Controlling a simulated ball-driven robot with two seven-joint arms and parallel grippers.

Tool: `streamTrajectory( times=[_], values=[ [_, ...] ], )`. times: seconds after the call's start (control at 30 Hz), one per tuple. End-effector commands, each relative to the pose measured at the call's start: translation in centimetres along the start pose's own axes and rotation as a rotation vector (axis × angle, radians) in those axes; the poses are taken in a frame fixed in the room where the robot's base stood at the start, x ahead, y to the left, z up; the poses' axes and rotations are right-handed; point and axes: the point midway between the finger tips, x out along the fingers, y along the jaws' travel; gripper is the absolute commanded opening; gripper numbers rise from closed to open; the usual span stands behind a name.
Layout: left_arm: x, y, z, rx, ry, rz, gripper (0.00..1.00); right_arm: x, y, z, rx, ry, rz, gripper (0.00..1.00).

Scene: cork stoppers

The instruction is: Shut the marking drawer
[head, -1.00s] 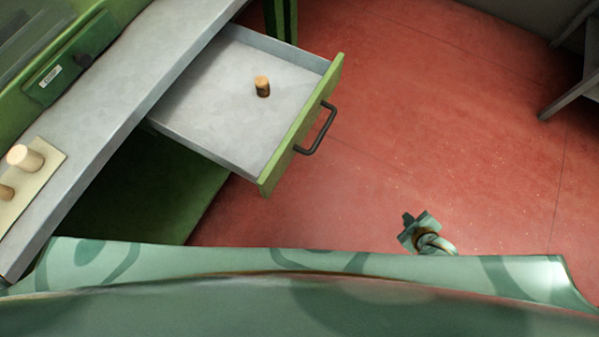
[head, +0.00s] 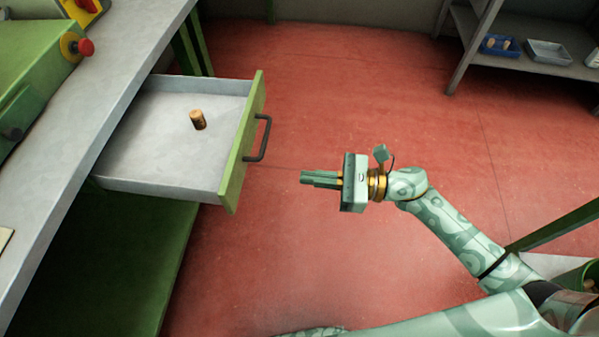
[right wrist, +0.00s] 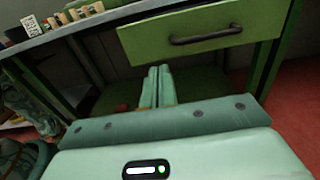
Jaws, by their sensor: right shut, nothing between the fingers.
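The drawer (head: 150,180) stands pulled out from under the bench. It has a grey tray, a green front (head: 243,140) and a dark bar handle (head: 263,138). A cork stopper (head: 198,119) stands inside it. My right gripper (head: 303,178) is shut and empty, to the right of the drawer front and apart from it, pointing toward it. In the right wrist view the closed fingers (right wrist: 157,70) show below the drawer front (right wrist: 200,35) and its handle (right wrist: 205,37). My left gripper is not in view.
The grey bench top (head: 125,60) runs along the left, with a red button (head: 86,47) on a green machine. A shelf (head: 540,62) with a blue tray (head: 500,46) stands at the back right. The red floor between drawer and shelf is clear.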

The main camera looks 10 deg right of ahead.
Motion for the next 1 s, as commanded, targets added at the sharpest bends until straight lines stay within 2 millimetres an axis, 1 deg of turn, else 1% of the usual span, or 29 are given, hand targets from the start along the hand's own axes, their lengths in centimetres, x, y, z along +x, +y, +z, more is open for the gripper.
streamTrajectory(
  times=[0.03, 0.3, 0.5, 0.6, 0.7, 1.0],
  values=[
    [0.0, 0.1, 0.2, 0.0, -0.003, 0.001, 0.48, 1.0, -0.1, 0.1, -0.002, -0.004, 0.0, 0.0],
    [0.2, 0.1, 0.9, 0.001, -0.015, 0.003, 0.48, 6.9, -0.1, 0.0, 0.003, -0.004, -0.001, 0.0],
    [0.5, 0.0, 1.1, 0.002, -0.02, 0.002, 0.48, 10.2, -0.1, 0.0, 0.003, -0.003, -0.002, 0.0],
    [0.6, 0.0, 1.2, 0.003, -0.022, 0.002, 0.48, 11.3, -0.1, 0.0, 0.004, -0.003, -0.002, 0.0],
    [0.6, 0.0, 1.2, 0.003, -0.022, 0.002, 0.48, 11.8, -0.1, 0.0, 0.004, -0.001, -0.003, 0.0],
    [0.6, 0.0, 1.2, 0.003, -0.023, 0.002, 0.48, 12.0, -0.1, 0.0, 0.003, -0.001, -0.003, 0.0]
  ],
)
